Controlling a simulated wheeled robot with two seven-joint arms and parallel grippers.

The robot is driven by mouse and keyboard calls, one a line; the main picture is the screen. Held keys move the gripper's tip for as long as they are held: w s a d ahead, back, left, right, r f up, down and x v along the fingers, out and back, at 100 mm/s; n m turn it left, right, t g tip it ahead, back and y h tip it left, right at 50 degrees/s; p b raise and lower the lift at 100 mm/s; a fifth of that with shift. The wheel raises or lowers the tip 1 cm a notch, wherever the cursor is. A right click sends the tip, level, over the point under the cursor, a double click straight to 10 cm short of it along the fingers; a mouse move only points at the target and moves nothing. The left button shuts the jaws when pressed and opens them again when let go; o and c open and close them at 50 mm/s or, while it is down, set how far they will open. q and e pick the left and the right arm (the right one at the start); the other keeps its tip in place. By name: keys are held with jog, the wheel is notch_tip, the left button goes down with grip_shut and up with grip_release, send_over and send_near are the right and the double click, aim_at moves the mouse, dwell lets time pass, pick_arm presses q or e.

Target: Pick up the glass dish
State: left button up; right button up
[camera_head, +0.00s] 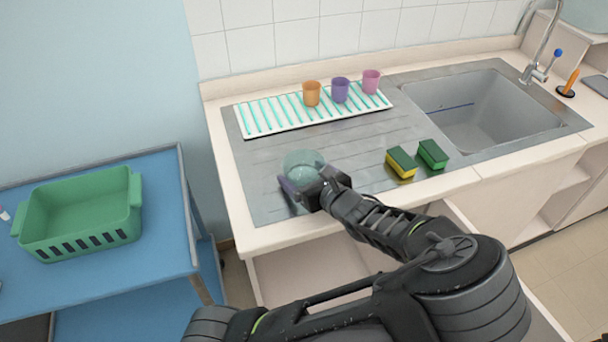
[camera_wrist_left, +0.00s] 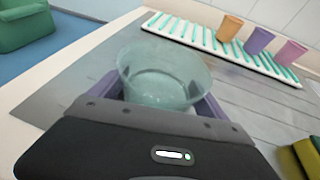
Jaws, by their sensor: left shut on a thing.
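The glass dish (camera_head: 304,161) is a clear, pale teal round vessel over the left part of the metal drainboard. It also shows in the left wrist view (camera_wrist_left: 165,80), upright between the fingers. My left gripper (camera_head: 301,191) is shut on the glass dish, with a purple finger on each side of it. The gripper body hides the lower near part of the dish. I cannot tell whether its base touches the drainboard. My right gripper is not in view.
Orange (camera_head: 312,93), purple (camera_head: 340,90) and pink (camera_head: 371,81) cups stand on a striped rack (camera_head: 262,117) behind. Two sponges (camera_head: 401,163) (camera_head: 433,154) lie to the right, before the sink (camera_head: 480,110). A green basket (camera_head: 82,213) stands on the blue table (camera_head: 165,235) at left.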

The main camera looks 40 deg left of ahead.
pick_arm(q)
jog(key=shift+c, duration=0.8)
jog(key=shift+r, duration=0.2)
notch_tip(320, 180, up, 10)
jog(key=p, duration=0.1)
jog(key=shift+f, duration=0.25)
dwell(0.9)
